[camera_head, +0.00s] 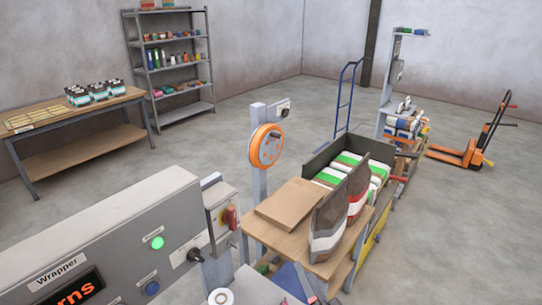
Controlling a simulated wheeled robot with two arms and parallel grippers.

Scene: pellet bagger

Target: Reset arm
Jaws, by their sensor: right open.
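Neither of my grippers can be made out in the head view, and I see no clear part of either arm. A grey control panel labelled Wrapper (100,250) fills the lower left. It carries a lit green button (157,243), a blue button (152,288) and a black knob (188,255). A red switch (230,216) sits on a grey box at its right end. An orange wheel (267,146) is mounted on a grey post just behind.
A table (60,110) and shelving (172,62) stand at the back left. An orange pallet truck (460,155) stands right. Open floor lies in the middle and lower right.

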